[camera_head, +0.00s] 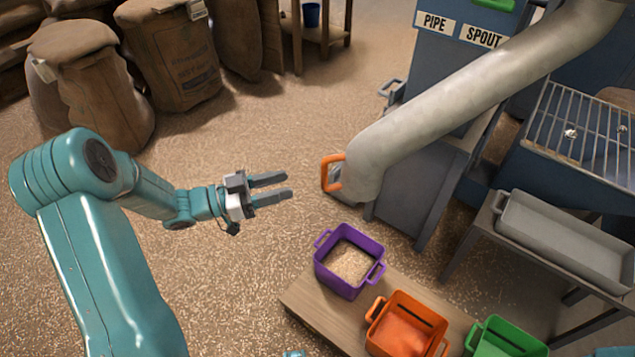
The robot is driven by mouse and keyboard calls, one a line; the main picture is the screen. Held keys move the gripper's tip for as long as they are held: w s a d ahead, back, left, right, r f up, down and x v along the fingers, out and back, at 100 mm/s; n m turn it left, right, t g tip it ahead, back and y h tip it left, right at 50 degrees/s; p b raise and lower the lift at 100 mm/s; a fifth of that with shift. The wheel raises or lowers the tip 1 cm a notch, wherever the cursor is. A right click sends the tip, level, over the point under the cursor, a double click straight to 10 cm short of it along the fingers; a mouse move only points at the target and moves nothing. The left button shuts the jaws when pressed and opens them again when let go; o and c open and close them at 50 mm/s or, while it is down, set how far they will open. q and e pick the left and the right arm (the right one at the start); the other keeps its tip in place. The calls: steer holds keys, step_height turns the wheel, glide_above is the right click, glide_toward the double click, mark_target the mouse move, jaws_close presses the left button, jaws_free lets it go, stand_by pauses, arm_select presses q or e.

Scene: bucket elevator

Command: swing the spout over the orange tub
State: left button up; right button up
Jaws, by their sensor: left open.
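The spout (440,100) is a thick grey pipe slanting down from the upper right, with its lower end bent downward. An orange handle (326,174) sticks out from the left of that end. The spout's end is nearest the purple tub (338,284), which holds grain. The orange tub (374,340) stands to the right of the purple one, with orange inside and a dark slot in its far side. My left gripper (289,186) is open and empty, left of the orange handle and apart from it, fingers pointing right towards it.
The tubs stand on a wooden board (312,304), with a green tub (505,334) at the right. A grey tray (570,243) on a stand and a barred grate (585,128) are farther right. Full sacks (170,60) stand upper left. The grain-strewn floor around my left gripper is clear.

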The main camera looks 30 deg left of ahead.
mark_target(324, 184)
arm_select(q)
steer(key=s+a+f+n+t+y+b, duration=0.1)
steer(key=s+a+f+y+b, duration=0.1)
steer(key=a+f, duration=0.15)
steer(key=b+x, duration=0.1)
steer(key=x, duration=0.7)
steer(key=b+x, duration=0.2)
steer(key=x, duration=0.6)
steer(key=shift+w+a+r, duration=0.2)
steer(key=shift+a, duration=0.05)
arm_select(e)
step_height(324, 184, down, 6)
arm_select(q)
jaws_close()
